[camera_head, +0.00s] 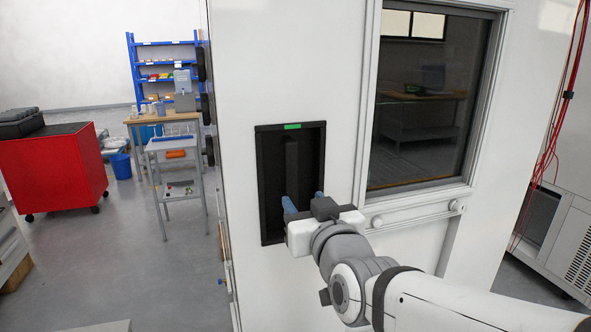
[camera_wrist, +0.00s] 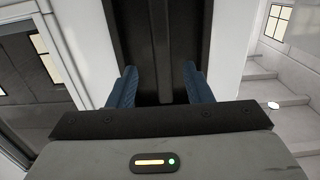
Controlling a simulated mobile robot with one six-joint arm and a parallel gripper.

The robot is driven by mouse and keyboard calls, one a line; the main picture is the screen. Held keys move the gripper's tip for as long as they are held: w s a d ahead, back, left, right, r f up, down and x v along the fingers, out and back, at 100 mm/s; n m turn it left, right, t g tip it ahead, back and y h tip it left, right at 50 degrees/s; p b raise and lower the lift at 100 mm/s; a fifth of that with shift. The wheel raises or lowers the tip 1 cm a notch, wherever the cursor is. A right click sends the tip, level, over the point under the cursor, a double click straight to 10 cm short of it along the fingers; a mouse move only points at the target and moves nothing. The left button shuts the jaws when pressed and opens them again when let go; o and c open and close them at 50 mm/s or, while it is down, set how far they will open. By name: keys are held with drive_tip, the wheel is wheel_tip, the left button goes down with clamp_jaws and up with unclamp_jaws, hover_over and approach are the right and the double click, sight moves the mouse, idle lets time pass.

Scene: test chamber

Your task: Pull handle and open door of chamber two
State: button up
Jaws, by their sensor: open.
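The white chamber door (camera_head: 235,75) fills the middle of the head view and looks closed. A black recessed handle panel (camera_head: 264,180) with a green marker (camera_head: 292,126) at its top is set in it. Inside the recess is a dark vertical handle bar (camera_head: 291,165); the bar also shows in the wrist view (camera_wrist: 164,40). My gripper (camera_head: 304,203) is at the lower part of the recess. Its two blue fingers are apart, one on each side of the bar's line in the wrist view (camera_wrist: 160,85). I cannot tell whether they touch the bar.
A window (camera_head: 425,100) with a ledge and round knobs (camera_head: 455,206) is right of the handle. Red cables (camera_head: 560,110) hang at the far right. At left are a red cabinet (camera_head: 55,172), a grey cart (camera_head: 175,145) and blue shelves (camera_head: 165,65).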

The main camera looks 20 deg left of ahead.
sight(292, 184)
drive_tip(key=shift+r+p+x, duration=0.25)
drive_tip(key=shift+p+x, duration=0.35)
drive_tip(key=shift+x, duration=1.35)
drive_tip(key=shift+r+p+x, duration=0.2)
drive_tip(key=shift+p+x, duration=0.4)
drive_tip(key=shift+x, duration=1.4)
drive_tip(key=shift+s+a, duration=0.1)
clamp_jaws()
